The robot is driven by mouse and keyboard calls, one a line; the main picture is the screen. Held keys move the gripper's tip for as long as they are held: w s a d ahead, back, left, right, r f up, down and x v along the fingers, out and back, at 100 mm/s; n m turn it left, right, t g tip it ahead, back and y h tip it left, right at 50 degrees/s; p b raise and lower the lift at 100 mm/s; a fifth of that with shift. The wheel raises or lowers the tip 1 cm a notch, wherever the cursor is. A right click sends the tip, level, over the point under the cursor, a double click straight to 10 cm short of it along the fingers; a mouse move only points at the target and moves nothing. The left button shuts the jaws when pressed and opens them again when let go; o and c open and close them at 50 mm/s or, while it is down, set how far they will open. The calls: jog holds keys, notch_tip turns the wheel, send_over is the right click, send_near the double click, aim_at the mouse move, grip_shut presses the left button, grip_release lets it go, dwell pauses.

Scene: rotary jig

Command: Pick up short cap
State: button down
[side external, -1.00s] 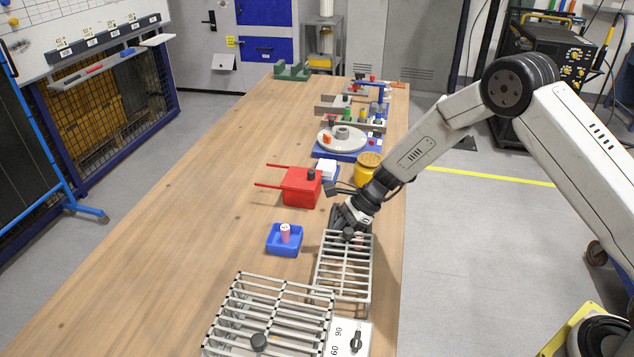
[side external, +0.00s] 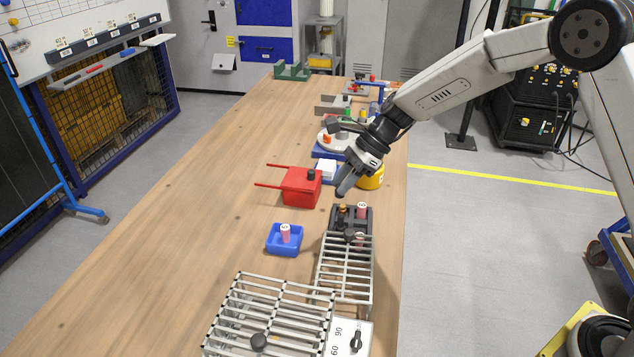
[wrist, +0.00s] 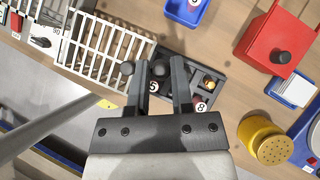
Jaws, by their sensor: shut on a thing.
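My gripper (side external: 344,189) is raised above the table, beyond the dark tray (side external: 367,222). In the wrist view my gripper (wrist: 161,72) has its fingers a little apart, with a dark round piece (wrist: 158,68) between the tips, apparently the short cap. In the side view the held piece cannot be made out against the dark fingers. The dark tray (wrist: 222,73) lies below and holds a brass-coloured piece (wrist: 209,85) and pink numbered cylinders, one marked 8 (wrist: 201,106) and one marked 5 (wrist: 153,88).
A wire grate (side external: 344,270) with a black knob adjoins the tray, and a larger rack (side external: 270,310) stands in front. A blue bin (side external: 273,245) with a pink cylinder, a red box (side external: 300,187) and a yellow jar (side external: 371,180) are nearby. The table's left side is clear.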

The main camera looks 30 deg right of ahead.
jog(key=shift+r, duration=1.35)
